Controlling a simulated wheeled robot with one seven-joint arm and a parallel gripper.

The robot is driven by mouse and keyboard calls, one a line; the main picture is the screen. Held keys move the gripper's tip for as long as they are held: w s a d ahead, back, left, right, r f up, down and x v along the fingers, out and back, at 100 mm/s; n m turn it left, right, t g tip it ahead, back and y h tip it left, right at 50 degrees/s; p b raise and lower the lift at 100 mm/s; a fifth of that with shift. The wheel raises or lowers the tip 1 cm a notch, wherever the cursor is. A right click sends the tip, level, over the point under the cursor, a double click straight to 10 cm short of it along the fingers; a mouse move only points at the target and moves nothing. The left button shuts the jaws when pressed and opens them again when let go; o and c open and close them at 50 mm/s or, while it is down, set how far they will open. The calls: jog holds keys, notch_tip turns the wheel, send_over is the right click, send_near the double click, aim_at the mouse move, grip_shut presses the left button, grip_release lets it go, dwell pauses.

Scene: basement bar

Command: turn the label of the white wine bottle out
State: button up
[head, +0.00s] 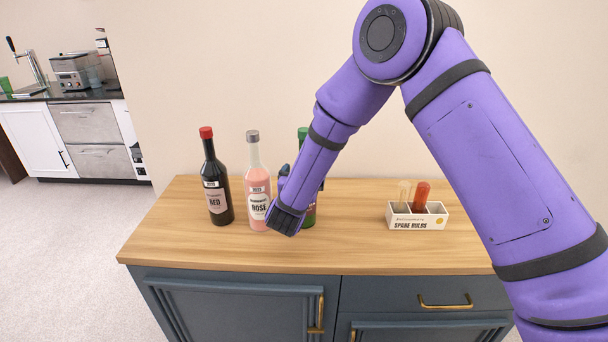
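A green bottle (303,133) with a green cap stands upright on the wooden cabinet top, mostly hidden behind my arm. Only its cap and neck and a strip of its lower right side show. It is likely the white wine bottle, but its label is hidden, so I cannot tell which way it faces. My gripper (301,183) is at this bottle, largely covered by my own wrist. Small dark blue parts of it show on either side of the wrist. I cannot tell whether its fingers touch the bottle or are open or shut.
A pink rosé bottle (257,180) stands close left of my gripper, and a dark red wine bottle (215,180) left of that, both labels facing me. The wooden top (180,240) is clear in front.

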jog(key=shift+n+g+y, duration=0.15)
jog(key=shift+n+y, duration=1.45)
jog(key=shift+y, duration=0.85)
jog(key=shift+n+g+y, duration=0.15)
jog(key=shift+n+y, duration=1.45)
jog(key=shift+y, duration=0.85)
jog(key=c, duration=0.7)
jog(key=shift+m+t+h, duration=0.25)
jog(key=shift+m+h, duration=0.8)
jog(key=shift+h, duration=0.55)
jog(key=shift+m+t+h, duration=0.25)
jog(key=shift+m+h, duration=0.8)
jog(key=shift+h, duration=0.55)
jog(key=shift+c, duration=0.2)
